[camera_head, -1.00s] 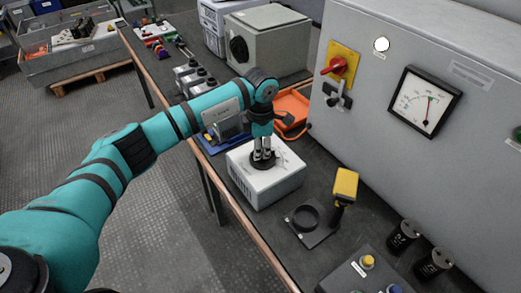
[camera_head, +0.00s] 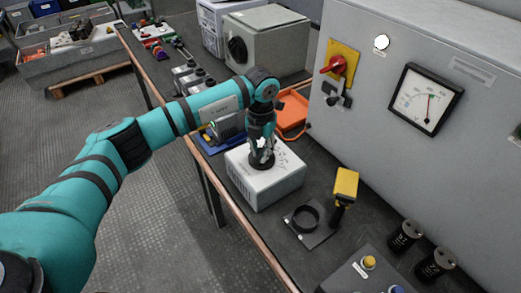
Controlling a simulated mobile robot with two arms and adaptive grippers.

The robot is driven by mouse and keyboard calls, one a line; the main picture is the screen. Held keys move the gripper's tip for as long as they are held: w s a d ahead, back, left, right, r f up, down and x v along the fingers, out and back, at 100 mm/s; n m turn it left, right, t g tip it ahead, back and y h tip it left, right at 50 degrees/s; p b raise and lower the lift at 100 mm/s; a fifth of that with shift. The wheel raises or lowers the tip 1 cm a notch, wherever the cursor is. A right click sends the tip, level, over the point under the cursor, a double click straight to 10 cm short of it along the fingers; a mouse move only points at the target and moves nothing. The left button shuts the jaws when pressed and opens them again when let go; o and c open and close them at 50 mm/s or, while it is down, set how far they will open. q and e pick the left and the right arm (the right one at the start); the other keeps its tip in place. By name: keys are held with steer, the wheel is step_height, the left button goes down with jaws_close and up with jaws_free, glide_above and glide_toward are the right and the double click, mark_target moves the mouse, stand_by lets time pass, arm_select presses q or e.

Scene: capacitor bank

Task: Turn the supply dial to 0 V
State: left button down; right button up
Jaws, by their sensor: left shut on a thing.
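The supply is a white box (camera_head: 268,187) on the dark bench, with printed marks around a round black dial (camera_head: 255,165) on its top. My left gripper (camera_head: 262,154) points straight down over the dial and is shut on it. The fingers hide much of the dial, so I cannot read its setting. A white-faced meter (camera_head: 427,98) on the grey cabinet has its needle standing close to upright. My right gripper is not in view.
A yellow-headed tool (camera_head: 345,184) stands beside a black ring on a plate (camera_head: 306,218), right of the supply. An orange tray (camera_head: 293,113) lies behind it. The grey cabinet (camera_head: 390,155) bounds the bench on the right.

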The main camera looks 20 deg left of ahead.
arm_select(q)
steer(key=n, duration=0.5)
steer(key=shift+w+d+r+n, duration=0.1)
steer(key=shift+n, duration=0.2)
stand_by(0.4)
steer(key=c, duration=1.3)
jaws_free()
steer(key=shift+c, duration=0.2)
step_height(320, 180, up, 12)
